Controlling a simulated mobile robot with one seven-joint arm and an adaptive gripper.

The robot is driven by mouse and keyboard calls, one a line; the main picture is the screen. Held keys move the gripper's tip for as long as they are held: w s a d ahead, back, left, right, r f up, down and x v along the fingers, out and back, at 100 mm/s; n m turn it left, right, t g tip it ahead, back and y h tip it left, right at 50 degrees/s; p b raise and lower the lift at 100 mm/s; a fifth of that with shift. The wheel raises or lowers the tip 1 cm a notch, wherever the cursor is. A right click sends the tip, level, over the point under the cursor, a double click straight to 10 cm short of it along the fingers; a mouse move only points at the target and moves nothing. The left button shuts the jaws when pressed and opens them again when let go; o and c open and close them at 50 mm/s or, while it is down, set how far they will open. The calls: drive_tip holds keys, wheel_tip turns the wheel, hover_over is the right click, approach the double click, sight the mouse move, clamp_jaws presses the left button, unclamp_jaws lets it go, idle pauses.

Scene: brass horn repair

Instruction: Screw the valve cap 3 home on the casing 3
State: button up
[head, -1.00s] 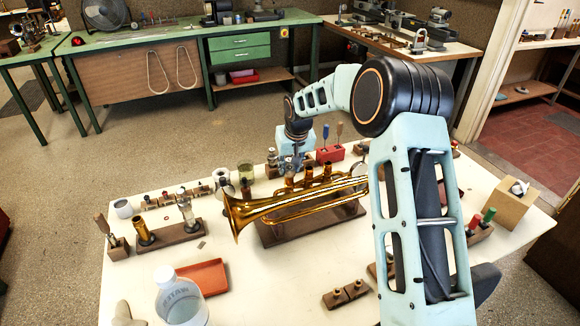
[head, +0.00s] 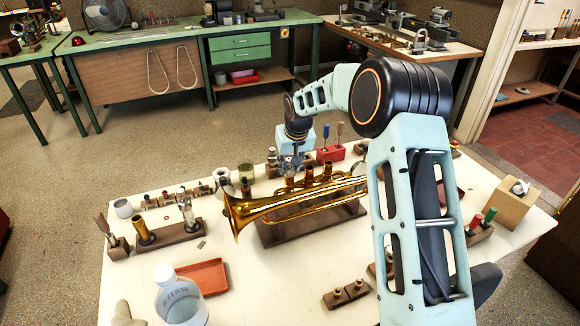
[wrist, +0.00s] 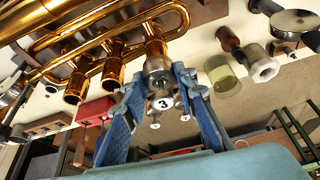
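The brass horn (head: 300,198) lies on a wooden stand (head: 290,230) with its bell to the left. Its three valve casings stand upright in the head view. In the wrist view, casing 3 (wrist: 154,40) is the one at my gripper (wrist: 159,78). The silver valve cap 3 (wrist: 155,66) sits at the end of that casing, between my blue fingers, which appear closed on its sides. A white disc marked 3 (wrist: 164,103) shows between the fingers. My gripper also shows in the head view (head: 291,163), above the leftmost casing. The thread is hidden.
The other two casings (wrist: 113,70) stand close beside my gripper. A red tool block (head: 330,153) is behind, and a glass jar (head: 246,172) is to the left. A bottle (head: 178,298) and an orange tray (head: 203,277) are in front. The table front is partly clear.

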drive_tip(key=o, duration=1.2)
drive_tip(key=shift+r, duration=0.1)
